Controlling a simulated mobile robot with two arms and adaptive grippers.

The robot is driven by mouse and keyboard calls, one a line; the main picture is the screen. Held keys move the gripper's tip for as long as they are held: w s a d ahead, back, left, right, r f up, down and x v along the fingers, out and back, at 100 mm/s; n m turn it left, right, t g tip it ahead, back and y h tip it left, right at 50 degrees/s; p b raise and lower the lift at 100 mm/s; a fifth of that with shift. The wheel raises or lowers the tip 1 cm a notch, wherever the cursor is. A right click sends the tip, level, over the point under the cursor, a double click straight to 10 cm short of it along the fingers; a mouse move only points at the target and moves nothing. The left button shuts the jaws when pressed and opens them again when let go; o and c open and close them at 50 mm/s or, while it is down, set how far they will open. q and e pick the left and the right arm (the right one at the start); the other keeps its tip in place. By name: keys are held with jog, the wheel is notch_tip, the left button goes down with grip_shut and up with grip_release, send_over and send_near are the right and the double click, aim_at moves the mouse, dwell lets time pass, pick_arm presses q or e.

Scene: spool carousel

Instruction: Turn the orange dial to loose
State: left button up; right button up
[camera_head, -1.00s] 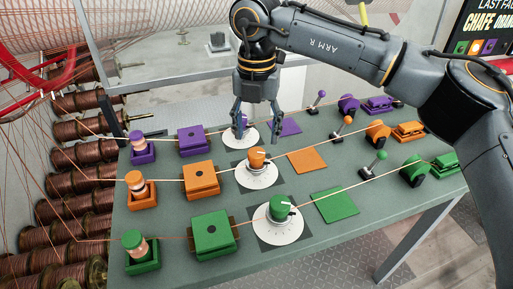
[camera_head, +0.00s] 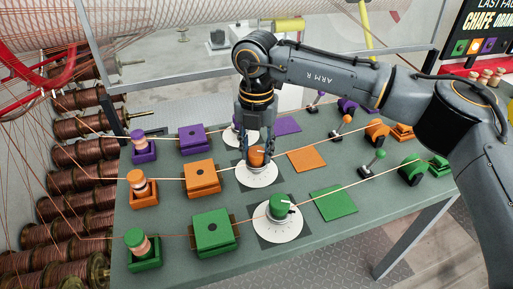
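The orange dial (camera_head: 257,158) is an orange knob on a round white scale plate (camera_head: 258,179), in the middle row of the table. My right gripper (camera_head: 259,152) points down right over it, with its fingers at either side of the knob's top. I cannot tell whether the fingers touch the knob. The fingers and the knob's small size hide where its pointer stands and what the scale reads. My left gripper is not in view.
A green dial (camera_head: 279,205) stands in front and a purple dial (camera_head: 233,127), partly hidden, behind. Orange block (camera_head: 202,178), orange pad (camera_head: 307,159) and an orange-knobbed lever (camera_head: 347,120) share the row. Thin wires cross the table (camera_head: 340,235). Copper spools (camera_head: 75,205) stand at left.

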dwell(0.3)
jog(key=shift+f+n+b, duration=0.1)
jog(key=shift+n+b, duration=0.5)
jog(key=shift+n, duration=0.2)
jog(key=shift+n+b, duration=0.65)
jog(key=shift+n, duration=0.55)
jog(key=n+b, duration=0.1)
jog(key=n, duration=0.1)
jog(key=shift+n, duration=0.3)
jog(key=n, duration=0.3)
jog(key=shift+n+b, duration=0.3)
jog(key=shift+b, duration=0.05)
jog(key=n, duration=1)
jog(key=shift+n, duration=1.8)
